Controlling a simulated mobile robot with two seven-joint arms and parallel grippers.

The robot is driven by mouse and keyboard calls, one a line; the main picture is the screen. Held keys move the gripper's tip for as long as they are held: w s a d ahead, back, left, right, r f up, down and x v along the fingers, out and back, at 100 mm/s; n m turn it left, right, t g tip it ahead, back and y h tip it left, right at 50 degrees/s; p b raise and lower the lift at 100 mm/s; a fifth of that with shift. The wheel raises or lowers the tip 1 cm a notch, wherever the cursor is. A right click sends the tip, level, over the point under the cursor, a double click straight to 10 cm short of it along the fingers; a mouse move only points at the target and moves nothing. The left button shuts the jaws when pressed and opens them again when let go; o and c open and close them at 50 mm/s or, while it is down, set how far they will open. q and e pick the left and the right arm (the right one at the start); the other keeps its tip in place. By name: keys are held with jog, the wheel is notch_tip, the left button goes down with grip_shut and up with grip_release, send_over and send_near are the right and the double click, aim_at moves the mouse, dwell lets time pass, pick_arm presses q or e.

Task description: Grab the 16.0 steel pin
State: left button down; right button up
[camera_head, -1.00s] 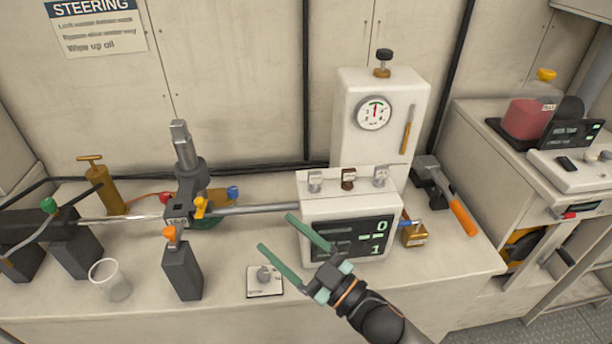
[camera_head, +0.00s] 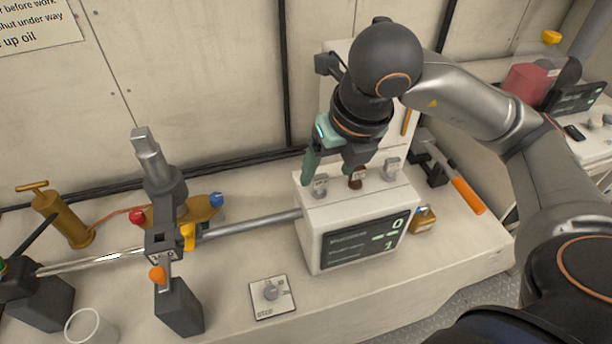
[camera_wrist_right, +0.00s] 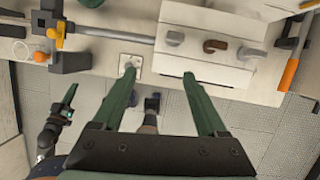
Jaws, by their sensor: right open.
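Three small tagged pins stand in a row on top of the white display box (camera_head: 335,262): a grey one at the left (camera_head: 320,187), a brown one in the middle (camera_head: 356,180) and a grey one at the right (camera_head: 391,169). Their tags are too small to read, so I cannot tell which grey one is the 16.0 steel pin. My right gripper (camera_head: 333,172) is open and empty, its green fingers pointing down over the left part of the row. In the right wrist view the fingers (camera_wrist_right: 160,76) are spread in front of the left grey pin (camera_wrist_right: 175,38). My left gripper (camera_wrist_right: 66,106) shows partly there.
A steel rod (camera_head: 250,224) runs from the black clamp (camera_head: 166,242) to the box. A white switch plate (camera_head: 272,297) lies in front. An orange-handled tool (camera_head: 468,195) and a brass padlock (camera_head: 423,218) are at the right. A clear cup (camera_head: 90,328) stands front left.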

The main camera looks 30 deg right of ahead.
aim_at(321, 177)
jog(key=shift+m+t+h, duration=0.3)
jog(key=shift+m+h, duration=0.2)
jog(key=shift+h, duration=0.1)
jog(key=w+d+f, duration=0.1)
jog(key=w+d+f+b, duration=0.1)
jog(key=f, duration=0.1)
jog(key=w+d+f+b, duration=0.1)
jog(key=f, duration=0.1)
jog(key=shift+w, duration=0.25)
jog(key=shift+w+a+x, duration=0.1)
jog(key=shift+w+x, duration=0.05)
jog(key=shift+x, duration=0.8)
jog(key=shift+w+a+x, duration=0.15)
jog(key=shift+x, duration=0.75)
jog(key=shift+w+a+x, duration=0.1)
jog(key=shift+w+x, duration=0.05)
jog(key=shift+x, duration=0.8)
jog(key=shift+r, duration=0.2)
grip_shut()
